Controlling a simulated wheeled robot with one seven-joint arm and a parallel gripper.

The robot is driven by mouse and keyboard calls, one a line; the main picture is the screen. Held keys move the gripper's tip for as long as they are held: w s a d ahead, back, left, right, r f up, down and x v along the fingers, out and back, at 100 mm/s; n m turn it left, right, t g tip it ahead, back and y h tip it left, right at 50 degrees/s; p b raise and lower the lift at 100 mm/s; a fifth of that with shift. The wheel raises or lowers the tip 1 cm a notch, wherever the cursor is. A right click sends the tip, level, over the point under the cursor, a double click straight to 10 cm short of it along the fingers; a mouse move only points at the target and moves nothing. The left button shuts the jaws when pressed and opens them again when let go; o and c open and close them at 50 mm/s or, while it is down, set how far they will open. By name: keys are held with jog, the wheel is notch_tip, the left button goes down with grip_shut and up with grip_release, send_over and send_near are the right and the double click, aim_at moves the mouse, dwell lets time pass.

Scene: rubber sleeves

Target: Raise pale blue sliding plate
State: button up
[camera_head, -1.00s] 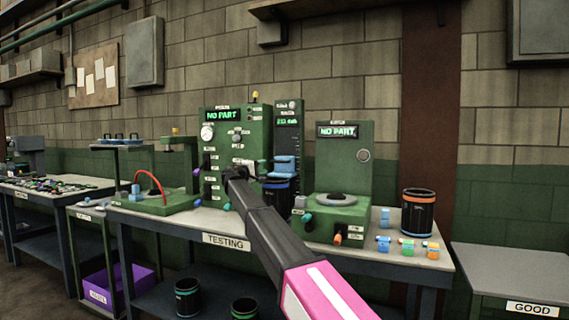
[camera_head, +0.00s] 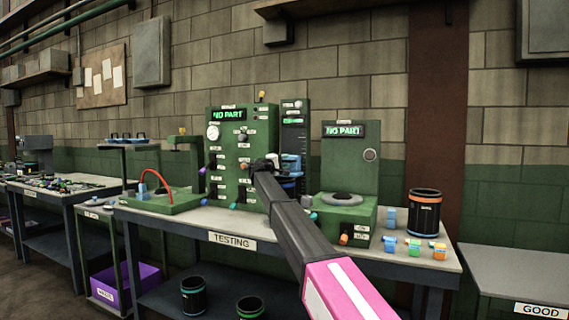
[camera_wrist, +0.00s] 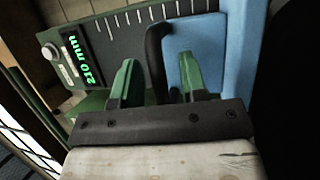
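The pale blue sliding plate (camera_head: 291,165) sits low on the dark graduated column (camera_head: 294,120) of the testing bench. In the wrist view the plate (camera_wrist: 207,48) fills the upper right, with a black bar-like handle (camera_wrist: 155,50) at its left edge. My gripper (camera_wrist: 156,68) has two green fingers standing apart, one on each side of the black handle, with gaps visible. In the head view my gripper (camera_head: 268,163) is at the plate's left side, and my arm hides part of the area below. The green readout (camera_wrist: 75,48) shows 210 mm.
A green panel (camera_head: 232,140) reading NO PART stands left of the column. Another green station (camera_head: 348,165) stands to the right.

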grip_shut()
notch_tip(320, 180, up, 14)
jog(key=shift+f, duration=0.2)
jog(key=shift+c, duration=0.2)
grip_release()
jog(key=shift+r, duration=0.1)
jog(key=shift+o, duration=0.2)
